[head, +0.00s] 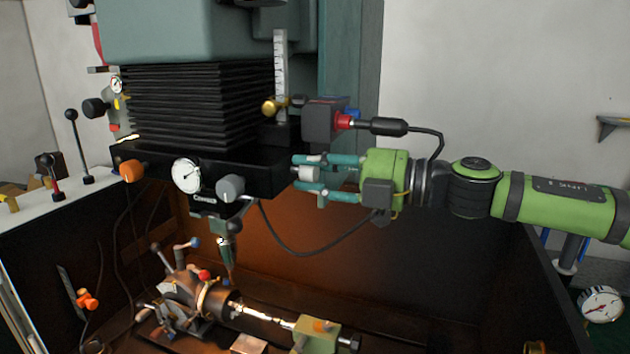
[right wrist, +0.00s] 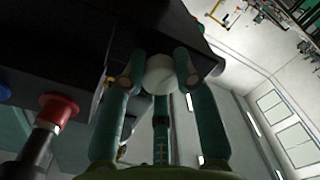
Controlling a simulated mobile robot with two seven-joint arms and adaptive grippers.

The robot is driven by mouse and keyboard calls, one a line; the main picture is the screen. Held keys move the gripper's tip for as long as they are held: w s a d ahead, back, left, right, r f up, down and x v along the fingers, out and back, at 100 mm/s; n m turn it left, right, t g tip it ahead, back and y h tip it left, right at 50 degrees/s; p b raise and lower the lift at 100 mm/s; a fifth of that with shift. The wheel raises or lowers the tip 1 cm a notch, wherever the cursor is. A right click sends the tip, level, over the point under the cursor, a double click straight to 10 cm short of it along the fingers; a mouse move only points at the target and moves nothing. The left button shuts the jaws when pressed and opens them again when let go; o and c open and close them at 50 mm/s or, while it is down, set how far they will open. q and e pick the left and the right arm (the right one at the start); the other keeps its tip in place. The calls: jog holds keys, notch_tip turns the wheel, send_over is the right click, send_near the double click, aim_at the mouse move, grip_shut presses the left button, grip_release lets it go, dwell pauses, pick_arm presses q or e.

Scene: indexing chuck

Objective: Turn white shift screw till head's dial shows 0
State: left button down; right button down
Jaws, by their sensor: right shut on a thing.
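The white shift screw (head: 309,173) sticks out from the right side of the black machine head (head: 262,172). My right gripper (head: 299,173) comes in from the right, its teal fingers shut around the screw. In the right wrist view the screw shows as a pale round cap (right wrist: 160,75) between the fingertips (right wrist: 157,72). The head's white round dial (head: 186,175) faces forward on the front of the head; its reading is too small to tell. My left gripper is not in view.
Below are the chuck (head: 215,300) and a hanging tool (head: 228,250). Orange and grey knobs flank the dial.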

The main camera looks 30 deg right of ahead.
jog(key=n+b, duration=0.1)
jog(key=n, duration=0.1)
jog(key=n+b, duration=0.1)
jog(key=n, duration=0.1)
jog(key=n+b, duration=0.2)
jog(key=shift+f, duration=0.25)
jog(key=n+b, duration=0.2)
jog(key=n, duration=0.2)
jog(key=shift+r, duration=0.1)
jog(key=shift+r+n+b, duration=0.1)
jog(key=shift+n+b, duration=0.4)
jog(key=shift+r, duration=0.1)
jog(key=c, duration=0.9)
grip_release()
jog(key=shift+c, duration=0.2)
